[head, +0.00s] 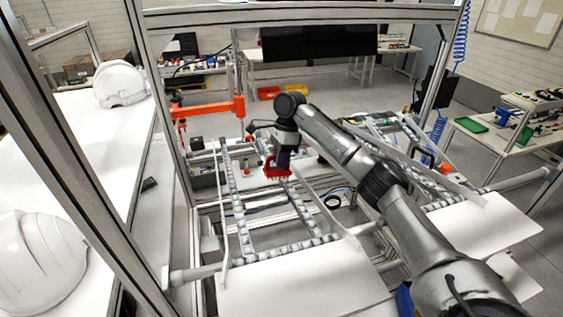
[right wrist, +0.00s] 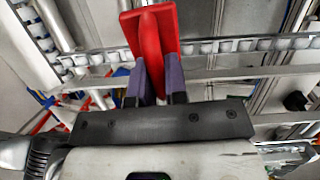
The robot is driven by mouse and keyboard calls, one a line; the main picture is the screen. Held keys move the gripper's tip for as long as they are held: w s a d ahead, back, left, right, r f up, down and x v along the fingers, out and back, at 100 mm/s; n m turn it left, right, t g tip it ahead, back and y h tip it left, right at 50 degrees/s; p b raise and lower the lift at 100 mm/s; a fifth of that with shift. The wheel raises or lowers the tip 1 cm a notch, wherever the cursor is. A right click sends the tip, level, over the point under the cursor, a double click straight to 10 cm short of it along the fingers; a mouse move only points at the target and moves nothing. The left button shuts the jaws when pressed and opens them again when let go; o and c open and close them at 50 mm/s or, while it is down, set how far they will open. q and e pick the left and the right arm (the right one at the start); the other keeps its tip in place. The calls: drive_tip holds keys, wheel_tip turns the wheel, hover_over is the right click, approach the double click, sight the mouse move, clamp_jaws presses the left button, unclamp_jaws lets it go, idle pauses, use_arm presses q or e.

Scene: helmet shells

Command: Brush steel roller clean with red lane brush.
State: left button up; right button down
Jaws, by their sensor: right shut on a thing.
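My right gripper (head: 284,152) is shut on the red lane brush (head: 275,171), above the conveyor frame in the middle of the head view. In the right wrist view the purple fingers (right wrist: 156,82) grip the red brush (right wrist: 151,36) from both sides. The bristles show on its lower side in the head view. Strips of small grey rollers (head: 237,212) lie below and around it; one roller strip (right wrist: 245,46) crosses behind the brush in the right wrist view. I cannot tell which is the steel roller, or whether the brush touches one. My left gripper is not in view.
White helmet shells (head: 38,262) (head: 121,84) rest on the white table (head: 95,150) at left. An orange arm-like fixture (head: 210,108) stands behind the rollers. Metal posts (head: 155,120) frame the cell. A white panel (head: 310,282) lies in front of the rollers.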

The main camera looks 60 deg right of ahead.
drive_tip(key=shift+w+d+r, duration=0.2)
drive_tip(key=shift+r, duration=0.55)
drive_tip(key=shift+w+d+r, duration=0.15)
drive_tip(key=shift+w+r, duration=0.05)
drive_tip(key=shift+r, duration=0.5)
drive_tip(key=shift+r, duration=0.1)
